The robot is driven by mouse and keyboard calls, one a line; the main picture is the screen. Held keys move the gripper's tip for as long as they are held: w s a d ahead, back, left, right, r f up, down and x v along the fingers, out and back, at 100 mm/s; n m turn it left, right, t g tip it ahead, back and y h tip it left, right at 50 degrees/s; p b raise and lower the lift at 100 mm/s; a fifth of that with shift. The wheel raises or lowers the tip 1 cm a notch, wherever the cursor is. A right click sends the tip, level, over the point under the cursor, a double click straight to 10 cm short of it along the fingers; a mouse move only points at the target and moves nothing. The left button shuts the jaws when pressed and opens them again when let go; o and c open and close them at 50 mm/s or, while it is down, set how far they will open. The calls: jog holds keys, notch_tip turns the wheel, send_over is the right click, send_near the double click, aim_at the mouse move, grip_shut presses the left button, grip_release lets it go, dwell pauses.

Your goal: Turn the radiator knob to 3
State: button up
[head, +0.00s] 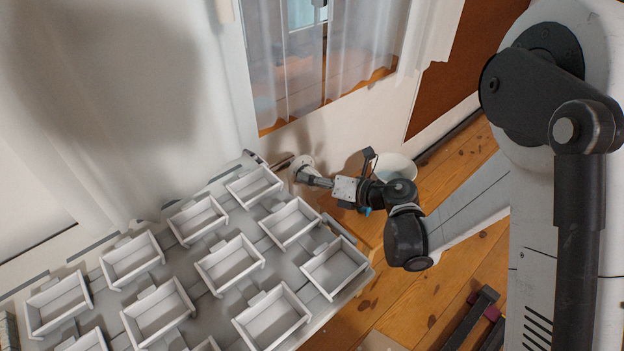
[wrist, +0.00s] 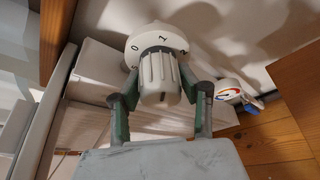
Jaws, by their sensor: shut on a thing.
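The radiator knob (wrist: 158,78) is a pale grey ribbed cylinder in the middle of the wrist view. In the head view, my gripper (head: 318,181) reaches left to the white dial (head: 302,166) low by the wall; the knob itself is mostly hidden there.
A light grey surface with several white open trays (head: 230,262) fills the lower left of the head view, close to my gripper. A white bucket (head: 396,167) stands behind my arm on the plank floor (head: 450,262). A glazed opening with sheer curtains (head: 330,55) is above.

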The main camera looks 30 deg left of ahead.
jog(key=m+y, duration=0.1)
jog(key=m, duration=0.1)
jog(key=m+g, duration=0.1)
jog(key=m, duration=0.1)
jog(key=shift+g+y, duration=0.3)
jog(key=shift+y, duration=0.1)
jog(key=m+y, duration=0.1)
jog(key=m, duration=0.2)
jog(key=shift+g, duration=0.3)
jog(key=shift+r+m+y, duration=0.1)
jog(key=shift+m+y, duration=0.2)
jog(key=shift+m, duration=0.3)
jog(key=o, duration=1.1)
jog(key=shift+o, duration=0.2)
